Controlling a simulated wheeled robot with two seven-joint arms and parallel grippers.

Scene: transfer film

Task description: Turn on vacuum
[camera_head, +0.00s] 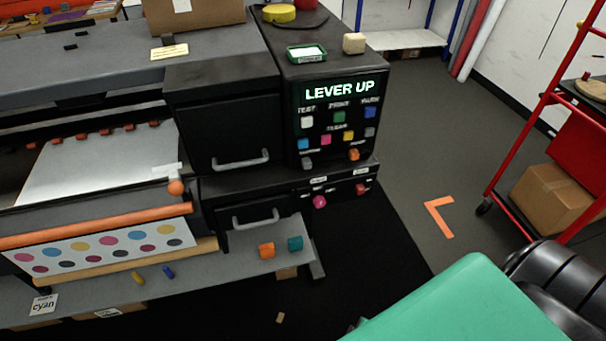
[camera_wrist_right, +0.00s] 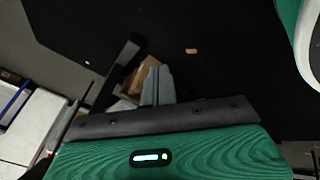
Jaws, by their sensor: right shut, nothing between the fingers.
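The printer's control panel (camera_head: 338,150) faces me in the head view, with a lit display (camera_head: 340,91) reading "LEVER UP". Below it are a white button (camera_head: 307,122), a green button (camera_head: 339,117), a blue button (camera_head: 370,112) and several other coloured buttons. A pink knob (camera_head: 319,202) and a red knob (camera_head: 361,189) sit lower down. Most labels are too blurred to read, so I cannot tell which control is the vacuum's. My right gripper (camera_wrist_right: 157,86) is shut and empty in the right wrist view, away from the panel. My left gripper is not in view.
An orange-tipped lever (camera_head: 176,187) stands at the printer's left part. Orange and teal pieces (camera_head: 280,247) sit on the lower shelf. A red cart (camera_head: 560,150) with a cardboard box (camera_head: 546,198) stands at the right.

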